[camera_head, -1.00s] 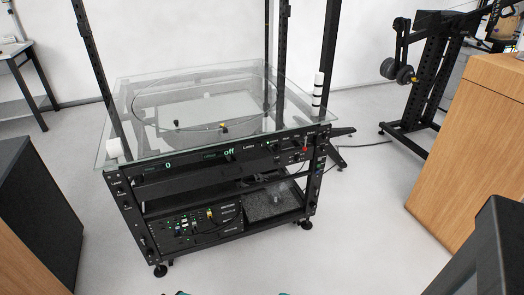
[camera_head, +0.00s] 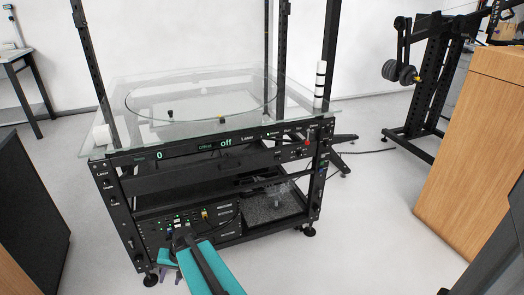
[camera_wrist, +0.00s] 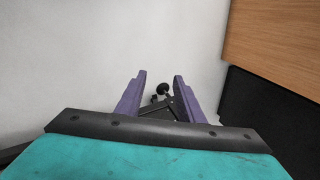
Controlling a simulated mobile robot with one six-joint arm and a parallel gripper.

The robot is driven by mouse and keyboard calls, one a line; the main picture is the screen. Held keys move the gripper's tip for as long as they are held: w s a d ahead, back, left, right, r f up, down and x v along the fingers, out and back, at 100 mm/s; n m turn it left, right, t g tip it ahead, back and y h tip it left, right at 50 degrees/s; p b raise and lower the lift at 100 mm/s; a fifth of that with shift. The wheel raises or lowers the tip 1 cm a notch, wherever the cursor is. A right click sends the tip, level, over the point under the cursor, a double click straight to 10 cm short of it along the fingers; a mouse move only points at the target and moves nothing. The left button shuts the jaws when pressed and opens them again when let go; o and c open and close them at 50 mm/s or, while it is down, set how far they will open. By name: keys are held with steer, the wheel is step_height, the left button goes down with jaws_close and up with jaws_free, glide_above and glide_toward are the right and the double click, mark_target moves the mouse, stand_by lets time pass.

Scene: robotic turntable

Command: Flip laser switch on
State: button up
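The turntable rack's black front panel (camera_head: 200,150) shows a "Laser" label (camera_head: 247,141) right of the green "off" display. Small switches (camera_head: 272,136) sit beside that label, too small to tell their positions. My gripper (camera_wrist: 158,78) is open and empty in the wrist view, its two purple fingers apart above the floor. In the head view my teal arm reaches in from the bottom, and my gripper (camera_head: 166,270) is low before the rack's lower left shelf, well below the front panel. Its fingers are partly hidden there.
A glass top (camera_head: 190,125) with a round glass disc covers the rack. A red knob (camera_head: 307,142) is at the panel's right. A wooden cabinet (camera_head: 470,150) stands right, a dark cabinet (camera_head: 35,205) left. Between the rack and the wooden cabinet is clear floor (camera_head: 370,220).

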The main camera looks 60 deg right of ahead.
steer(key=d+r+m+t+h+b, duration=0.25)
steer(key=d+r+b, duration=0.25)
steer(key=d, duration=0.4)
steer(key=w+d+r+m+t+h+b, duration=0.1)
steer(key=d+r+m+t+b, duration=0.25)
steer(key=d, duration=0.65)
steer(key=d+r+m+t+h+b, duration=0.1)
steer(key=d+r+m+h+b, duration=0.1)
steer(key=d+r+b, duration=0.45)
steer(key=s+d+r+m+t+h+b, duration=0.3)
steer(key=s+d+r+m+h+b, duration=0.4)
steer(key=s+d+r, duration=1.1)
step_height(320, 180, up, 2)
steer(key=s+b, duration=0.1)
steer(key=b, duration=0.2)
steer(key=shift+r+t+h, duration=0.2)
steer(key=shift+t+h, duration=0.15)
steer(key=shift+t, duration=0.05)
steer(key=shift+w+d+r+p, duration=0.15)
steer(key=shift+w+d+p, duration=0.1)
steer(key=shift+p, duration=0.55)
steer(key=shift+w+d+p, duration=0.2)
steer(key=shift+w+p, duration=0.05)
steer(key=shift+p, duration=0.6)
steer(key=w+p, duration=0.1)
steer(key=p, duration=0.2)
steer(key=shift+d, duration=0.4)
